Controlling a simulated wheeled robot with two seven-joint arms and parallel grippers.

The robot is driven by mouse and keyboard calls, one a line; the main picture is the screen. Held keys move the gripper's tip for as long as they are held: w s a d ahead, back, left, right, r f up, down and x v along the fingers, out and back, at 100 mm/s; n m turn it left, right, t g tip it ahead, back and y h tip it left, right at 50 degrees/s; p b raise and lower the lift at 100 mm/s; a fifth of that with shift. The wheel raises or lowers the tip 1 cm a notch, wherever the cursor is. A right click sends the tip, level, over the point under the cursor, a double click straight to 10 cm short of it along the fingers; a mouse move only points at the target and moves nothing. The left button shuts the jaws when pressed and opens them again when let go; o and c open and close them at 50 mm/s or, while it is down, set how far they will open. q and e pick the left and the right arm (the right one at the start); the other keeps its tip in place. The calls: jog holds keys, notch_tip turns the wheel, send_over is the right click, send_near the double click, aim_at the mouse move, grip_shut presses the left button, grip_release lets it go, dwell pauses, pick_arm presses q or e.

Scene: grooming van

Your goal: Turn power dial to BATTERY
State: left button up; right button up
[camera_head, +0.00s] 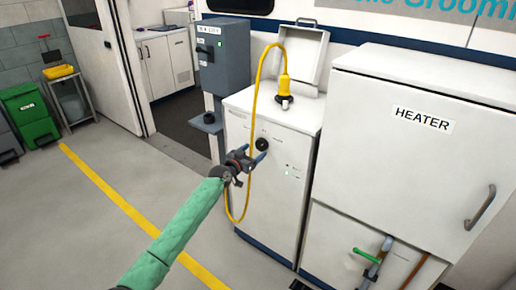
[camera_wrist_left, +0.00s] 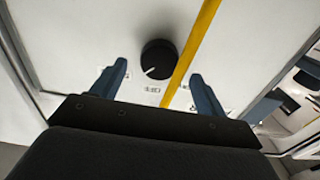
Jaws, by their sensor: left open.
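The black round power dial (camera_head: 263,144) is on the front of a white cabinet (camera_head: 270,185). In the left wrist view the dial (camera_wrist_left: 158,60) has a white pointer line aimed to its lower left, with small labels below that are too blurred to read. My left gripper (camera_head: 252,157) is just in front of the dial and a little below it in the head view. Its two blue fingers are open and empty, one to each side of the dial in the left wrist view (camera_wrist_left: 160,80). They do not appear to touch it. My right gripper is not in view.
A yellow cable (camera_head: 257,95) runs from a yellow plug (camera_head: 285,86) down the cabinet front, close beside the dial and the right finger. A white HEATER cabinet (camera_head: 420,140) stands at the right. A grey box (camera_head: 222,55) stands behind left. Floor at left is open.

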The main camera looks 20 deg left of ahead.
aim_at(260, 147)
pick_arm(q)
jog(key=shift+x, duration=1.8)
jog(key=shift+f, duration=0.1)
jog(key=c, duration=1)
